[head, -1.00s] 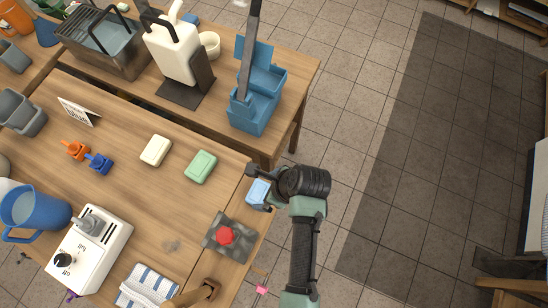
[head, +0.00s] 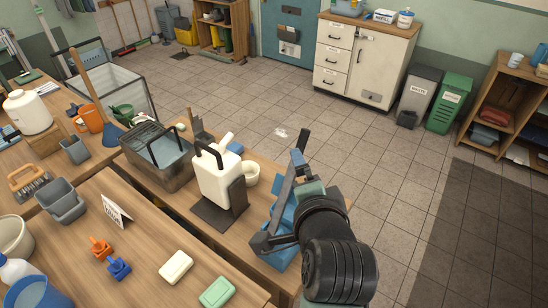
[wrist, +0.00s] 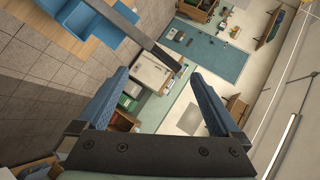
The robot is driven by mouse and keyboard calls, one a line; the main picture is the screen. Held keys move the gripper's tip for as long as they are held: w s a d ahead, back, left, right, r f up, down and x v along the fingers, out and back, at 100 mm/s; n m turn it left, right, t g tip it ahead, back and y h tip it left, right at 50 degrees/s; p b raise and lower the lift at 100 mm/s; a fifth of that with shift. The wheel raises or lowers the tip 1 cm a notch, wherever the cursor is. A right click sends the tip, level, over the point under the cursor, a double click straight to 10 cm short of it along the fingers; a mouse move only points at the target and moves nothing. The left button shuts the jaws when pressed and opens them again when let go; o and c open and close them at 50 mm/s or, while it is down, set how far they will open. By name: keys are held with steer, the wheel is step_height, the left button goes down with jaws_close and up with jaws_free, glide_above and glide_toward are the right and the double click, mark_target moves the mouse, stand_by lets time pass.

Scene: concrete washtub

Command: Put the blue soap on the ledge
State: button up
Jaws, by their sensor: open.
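My gripper (head: 284,203) is raised in front of the blue tub in the head view, its fingers spread. The wrist view shows my gripper (wrist: 158,76) open, with nothing between its two blue-padded fingers. The blue soap is not in view in either current frame. A white soap bar (head: 176,267) and a green soap bar (head: 217,292) lie on the front wooden table (head: 140,240), left of my arm. I cannot make out the ledge in the current frames.
A blue tub (head: 281,256) stands close behind my gripper, partly hidden. A white jug (head: 215,177) and a metal basin (head: 160,160) are on the back table. A white cabinet (head: 362,60) and bins (head: 450,103) stand across open tiled floor (head: 400,170).

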step_height(320, 180, up, 19)
steer(key=a+n+t, duration=0.2)
steer(key=n+t, duration=0.4)
steer(key=s+a+r+n+t, duration=0.1)
steer(key=s+r+n+t, duration=0.3)
steer(key=r, duration=0.7)
steer(key=s+a+r+n+t, duration=0.2)
steer(key=s+r+n+t, duration=0.2)
steer(key=s+r, duration=0.4)
step_height(320, 180, up, 4)
steer(key=shift+a+r+t, duration=0.1)
steer(key=shift+a+t, duration=0.2)
